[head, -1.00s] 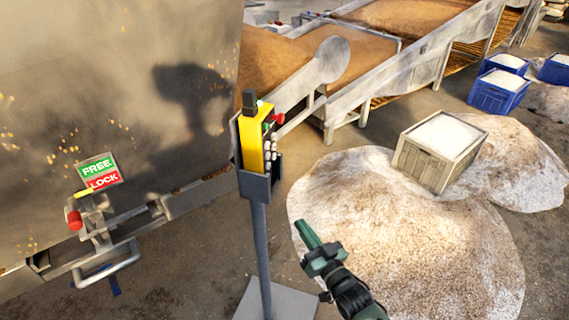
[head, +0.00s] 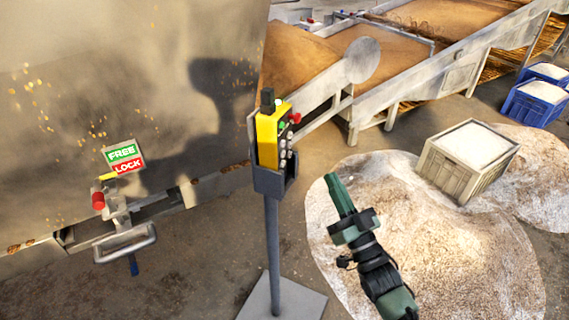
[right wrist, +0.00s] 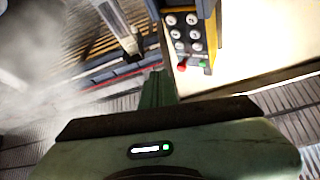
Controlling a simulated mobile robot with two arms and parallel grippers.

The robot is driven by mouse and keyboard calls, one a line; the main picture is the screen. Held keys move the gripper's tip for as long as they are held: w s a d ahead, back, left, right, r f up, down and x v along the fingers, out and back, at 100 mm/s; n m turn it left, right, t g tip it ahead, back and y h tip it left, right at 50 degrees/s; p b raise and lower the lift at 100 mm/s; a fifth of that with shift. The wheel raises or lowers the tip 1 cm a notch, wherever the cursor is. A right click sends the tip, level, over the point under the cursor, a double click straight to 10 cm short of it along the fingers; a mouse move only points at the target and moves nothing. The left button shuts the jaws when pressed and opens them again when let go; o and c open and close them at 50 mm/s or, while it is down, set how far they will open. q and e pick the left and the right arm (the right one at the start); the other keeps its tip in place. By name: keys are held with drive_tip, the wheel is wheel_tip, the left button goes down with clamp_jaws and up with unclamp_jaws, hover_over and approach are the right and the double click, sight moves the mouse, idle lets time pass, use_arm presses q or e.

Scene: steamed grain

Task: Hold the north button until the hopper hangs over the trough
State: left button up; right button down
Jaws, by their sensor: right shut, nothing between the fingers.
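The yellow control box (head: 268,137) sits upright in a grey holder on a post. Its buttons face right, and a red knob and a green one show near its top. I cannot tell which button is north. In the right wrist view the control box (right wrist: 211,42) shows several pale round buttons, a red one and a green one. My right gripper (head: 334,180) is shut and empty, to the right of the holder and apart from the buttons. Its closed fingers (right wrist: 157,78) also show in the right wrist view. My left gripper is out of view. I cannot clearly identify the hopper or the trough.
A large metal wall (head: 120,60) fills the left, with a FREE/LOCK sign (head: 123,157) and a latch handle (head: 125,243). Sloped grain beds (head: 400,45) stand behind. A pale crate (head: 465,165) rests on a grain heap (head: 400,200). Blue crates (head: 535,105) stand far right.

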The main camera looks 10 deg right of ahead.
sight(283, 164)
drive_tip(key=w+a+b, duration=0.2)
drive_tip(key=w+a, duration=0.3)
drive_tip(key=a, duration=0.2)
drive_tip(key=shift+w, duration=0.15)
idle(2.1)
drive_tip(key=shift+w+a, duration=0.2)
drive_tip(key=shift+a, duration=0.1)
